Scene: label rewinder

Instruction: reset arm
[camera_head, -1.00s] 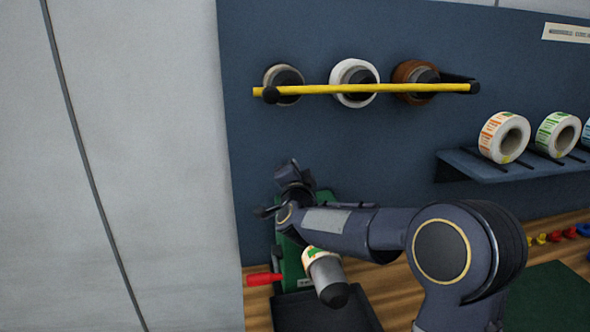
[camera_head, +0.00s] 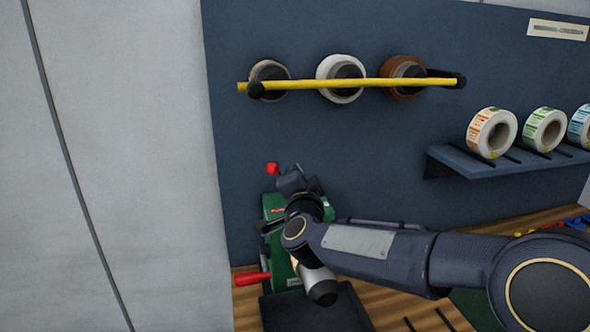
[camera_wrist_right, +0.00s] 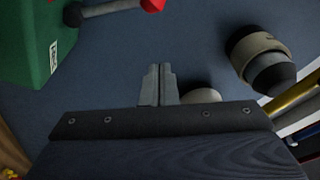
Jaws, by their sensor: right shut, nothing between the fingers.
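The green rewinder (camera_head: 275,208) stands against the blue back panel, partly hidden behind my right arm. Its red knob (camera_head: 272,169) shows at the top, and a red handle (camera_head: 252,279) sticks out at its lower left. A silver spindle with a dark end (camera_head: 320,287) shows below my forearm. My right gripper (camera_wrist_right: 159,84) is shut and empty in the wrist view. There the green housing (camera_wrist_right: 35,40) and a lever with a red knob (camera_wrist_right: 153,5) are at upper left, apart from the fingers. My left gripper is not in view.
A yellow bar (camera_head: 330,84) crosses in front of white (camera_head: 327,72) and brown (camera_head: 391,88) rolls on pegs. Label rolls (camera_head: 490,133) stand on a shelf (camera_head: 470,166) at right. A dark tray (camera_head: 300,312) sits on the wooden bench.

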